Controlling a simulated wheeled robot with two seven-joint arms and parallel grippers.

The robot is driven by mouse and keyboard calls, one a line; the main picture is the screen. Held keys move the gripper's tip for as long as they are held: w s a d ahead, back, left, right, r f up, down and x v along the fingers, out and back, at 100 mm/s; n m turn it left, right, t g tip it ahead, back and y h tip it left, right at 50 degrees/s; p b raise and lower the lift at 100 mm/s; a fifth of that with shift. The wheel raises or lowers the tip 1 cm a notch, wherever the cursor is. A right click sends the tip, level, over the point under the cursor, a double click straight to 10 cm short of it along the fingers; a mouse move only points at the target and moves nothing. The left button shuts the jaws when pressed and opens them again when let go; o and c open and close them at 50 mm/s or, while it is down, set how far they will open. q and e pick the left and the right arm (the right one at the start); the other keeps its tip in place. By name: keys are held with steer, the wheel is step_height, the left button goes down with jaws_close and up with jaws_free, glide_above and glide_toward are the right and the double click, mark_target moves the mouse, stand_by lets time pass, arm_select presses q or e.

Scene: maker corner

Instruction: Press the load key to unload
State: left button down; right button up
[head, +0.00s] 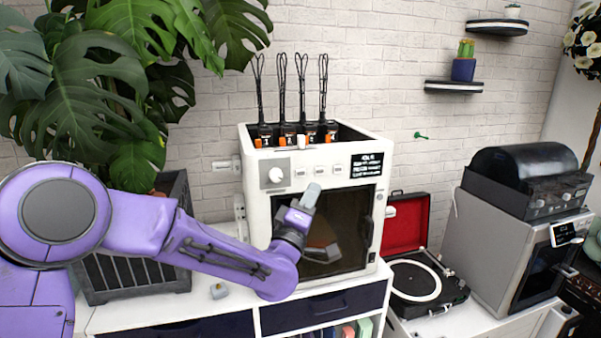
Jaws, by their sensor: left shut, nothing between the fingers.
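A white box-shaped machine (258,218) stands on the white cabinet with a dark front window (350,215). Its upper front panel has a round knob (276,174), a row of small light keys (319,170) and a dark display with white text (367,166). The key labels are too small to read, so I cannot tell which is the load key. My left gripper (312,193) is shut and empty, its tip pointing up just below the keys, in front of the window. A gap shows between tip and keys in the picture; depth is unclear. My right gripper is out of view.
Several black spools or cartridges with looped stems (282,95) stand in the machine's open top. A leafy plant (80,80) crowds the left. A record player with a red lid (410,225) and a grey appliance (500,245) stand to the right. A small grey object (218,291) lies on the cabinet.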

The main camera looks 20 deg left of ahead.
mark_target(301, 173)
arm_select(q)
steer(key=shift+w+a+p, duration=0.15)
steer(key=shift+w+a, duration=0.5)
steer(key=shift+w, duration=0.3)
steer(key=shift+w+a+p, duration=0.2)
steer(key=shift+w+a, duration=0.5)
steer(key=shift+w, duration=0.3)
steer(key=shift+w+a+p, duration=0.15)
steer(key=shift+w+a, duration=0.5)
steer(key=shift+w, duration=0.3)
steer(key=shift+w, duration=0.1)
steer(key=shift+w+a, duration=0.25)
steer(key=shift+w, duration=0.05)
steer(key=shift+w+a, duration=0.2)
steer(key=shift+w, duration=0.05)
stand_by(0.6)
steer(key=shift+s+d+b, duration=0.45)
steer(key=shift+s, duration=0.2)
